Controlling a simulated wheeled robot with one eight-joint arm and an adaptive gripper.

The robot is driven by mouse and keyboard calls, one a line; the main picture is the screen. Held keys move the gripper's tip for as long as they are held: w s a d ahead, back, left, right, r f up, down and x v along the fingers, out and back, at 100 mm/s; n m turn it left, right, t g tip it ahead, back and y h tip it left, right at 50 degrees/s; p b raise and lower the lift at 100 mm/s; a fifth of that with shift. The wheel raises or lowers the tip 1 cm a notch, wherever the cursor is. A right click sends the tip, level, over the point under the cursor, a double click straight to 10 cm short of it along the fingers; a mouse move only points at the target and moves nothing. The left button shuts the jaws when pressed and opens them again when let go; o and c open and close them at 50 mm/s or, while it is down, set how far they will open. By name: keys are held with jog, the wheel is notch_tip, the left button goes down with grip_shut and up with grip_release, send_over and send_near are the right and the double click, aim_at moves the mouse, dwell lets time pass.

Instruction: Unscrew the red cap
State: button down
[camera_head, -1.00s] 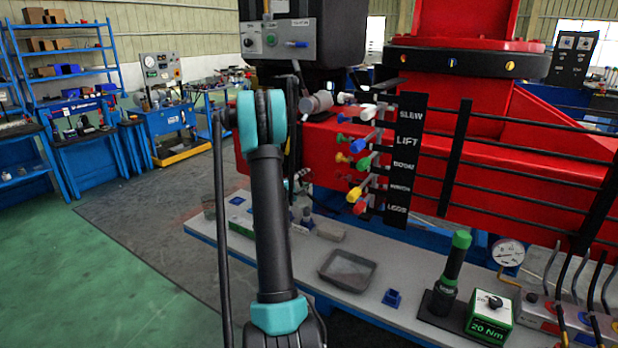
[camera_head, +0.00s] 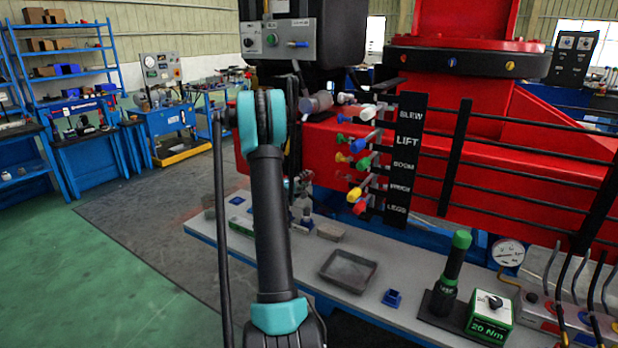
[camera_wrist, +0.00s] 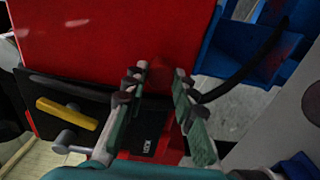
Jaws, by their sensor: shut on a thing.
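In the wrist view, my gripper (camera_wrist: 157,80) has its two fingers on either side of a dark red piece (camera_wrist: 160,68), which looks like the red cap. It is shut on this piece, and the fingers hide most of it. The cap lies against a similar red surface, so its edges are hard to make out. I cannot tell whether it is still on its thread. In the head view my arm hides the gripper. A red-ended fitting (camera_head: 360,207) shows there at the bottom of the column of coloured fittings, beside the black label strip (camera_head: 404,150).
The red crane body (camera_head: 455,155) stands behind the fittings. The bench (camera_head: 300,262) below carries a grey tray (camera_head: 347,270), a small blue block (camera_head: 392,298) and a green-topped black tool (camera_head: 453,270). In the wrist view, a yellow lever (camera_wrist: 67,113) is close at left and blue bins (camera_wrist: 240,55) at right.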

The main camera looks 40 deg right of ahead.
dwell(0.4)
jog(key=n, duration=0.4)
jog(key=shift+n, duration=0.7)
jog(key=n, duration=0.3)
jog(key=shift+a+n, duration=0.1)
jog(key=shift+n, duration=0.3)
jog(key=shift+s, duration=0.1)
jog(key=shift+a, duration=0.15)
jog(key=shift+v, duration=1.9)
